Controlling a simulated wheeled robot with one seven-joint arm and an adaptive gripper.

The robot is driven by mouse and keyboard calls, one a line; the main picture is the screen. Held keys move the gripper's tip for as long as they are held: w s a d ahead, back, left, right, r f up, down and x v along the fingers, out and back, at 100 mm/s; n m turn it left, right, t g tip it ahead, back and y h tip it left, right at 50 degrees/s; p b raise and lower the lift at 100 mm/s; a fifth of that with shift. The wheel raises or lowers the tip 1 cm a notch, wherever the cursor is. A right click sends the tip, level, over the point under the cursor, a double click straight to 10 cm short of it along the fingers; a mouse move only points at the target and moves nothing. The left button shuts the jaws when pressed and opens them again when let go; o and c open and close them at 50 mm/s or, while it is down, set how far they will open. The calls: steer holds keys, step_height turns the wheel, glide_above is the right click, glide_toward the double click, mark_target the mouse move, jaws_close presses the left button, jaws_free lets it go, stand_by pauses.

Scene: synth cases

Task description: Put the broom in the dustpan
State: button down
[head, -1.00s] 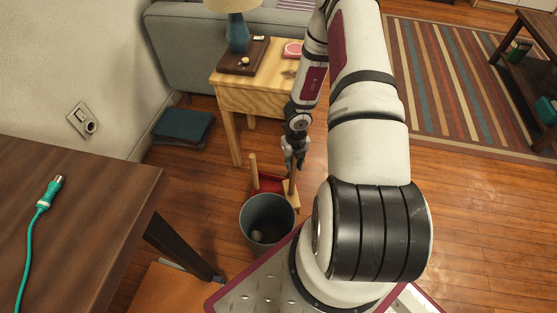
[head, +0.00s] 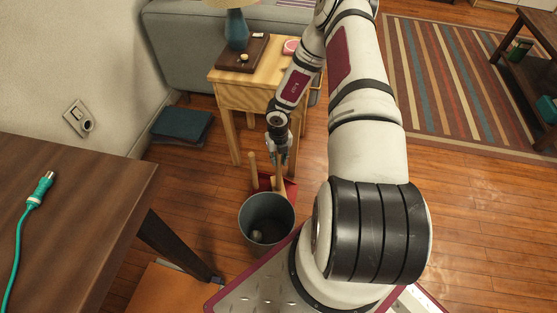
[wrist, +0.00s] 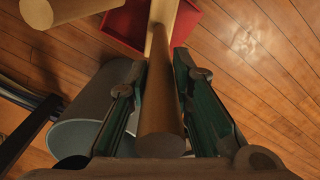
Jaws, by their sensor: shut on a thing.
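The broom has a round wooden handle (wrist: 160,112) and a pale wooden head (head: 277,184). My gripper (head: 279,152) is shut on the upper handle, which runs down between the two fingers in the wrist view. The red dustpan (head: 291,188) is on the floor below my gripper, and its red rim (wrist: 196,18) shows in the wrist view. Its own wooden handle (head: 253,165) stands up at its left. The broom head overlaps the dustpan in both views. I cannot tell whether it touches the pan floor. The bin partly hides the dustpan in the head view.
A grey bin (head: 268,212) stands just in front of the dustpan. A wooden side table (head: 258,92) with a lamp (head: 237,30) is behind my gripper. A dark table (head: 75,195) is at left. The wooden floor (head: 185,185) is clear left of the dustpan.

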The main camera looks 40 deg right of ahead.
steer(key=c, duration=1.4)
jaws_free()
